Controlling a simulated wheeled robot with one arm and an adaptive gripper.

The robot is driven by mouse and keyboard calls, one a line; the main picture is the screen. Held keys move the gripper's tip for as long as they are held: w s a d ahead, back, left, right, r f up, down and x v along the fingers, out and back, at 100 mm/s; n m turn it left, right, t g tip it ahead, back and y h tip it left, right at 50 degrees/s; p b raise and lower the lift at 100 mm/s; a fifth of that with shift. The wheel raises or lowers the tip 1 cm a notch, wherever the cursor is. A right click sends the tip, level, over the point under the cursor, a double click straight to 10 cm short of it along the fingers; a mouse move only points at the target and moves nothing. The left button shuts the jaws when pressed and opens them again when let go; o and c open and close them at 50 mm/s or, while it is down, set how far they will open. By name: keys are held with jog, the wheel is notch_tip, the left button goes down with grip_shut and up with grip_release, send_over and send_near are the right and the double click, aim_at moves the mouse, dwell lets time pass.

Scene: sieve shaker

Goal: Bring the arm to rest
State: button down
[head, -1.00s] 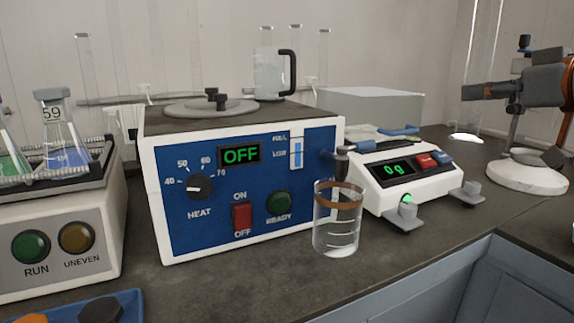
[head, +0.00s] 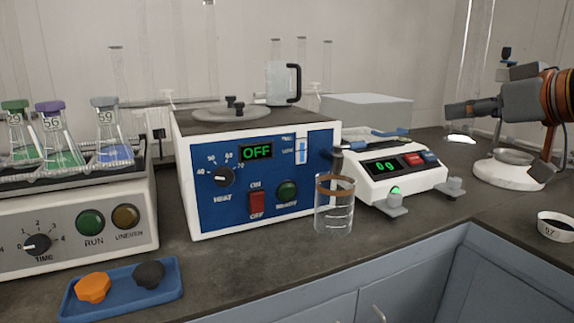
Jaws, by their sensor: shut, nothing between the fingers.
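My arm reaches in from the right edge, with orange rings and grey links. My gripper (head: 453,110) is at its left end, pointing left, shut and empty. It is in the air above the back right of the bench, to the right of the balance, and touches nothing that I can see. The fingertips are small and dark in this view. The rest of the arm is cut off by the right edge.
A white round-based device (head: 510,172) stands below my arm, and a labelled dish (head: 556,229) is at the right edge. The balance (head: 400,180), glass beaker (head: 334,215), blue heater box (head: 260,190), flask shaker (head: 75,220) and blue tray (head: 118,300) stand to the left.

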jog(key=s+a+f+g+h+p, duration=0.15)
jog(key=s+a+g+p, duration=0.25)
jog(key=a+p, duration=0.4)
jog(key=s+a+f+g+h+p, duration=0.1)
jog(key=s+a+f+g+p, duration=0.3)
jog(key=p, duration=0.5)
jog(key=s+d+m+g+h+p, duration=0.1)
jog(key=s+m+g+h+p, duration=0.1)
jog(key=s+p, duration=0.7)
jog(key=s+d+f+m+g+h+p, duration=0.1)
jog(key=s+d+m+g+h+p, duration=0.1)
jog(key=s+p, duration=0.7)
jog(key=s+m+g, duration=0.1)
jog(key=g, duration=0.1)
jog(key=shift+g, duration=0.4)
jog(key=shift+s+f, duration=0.1)
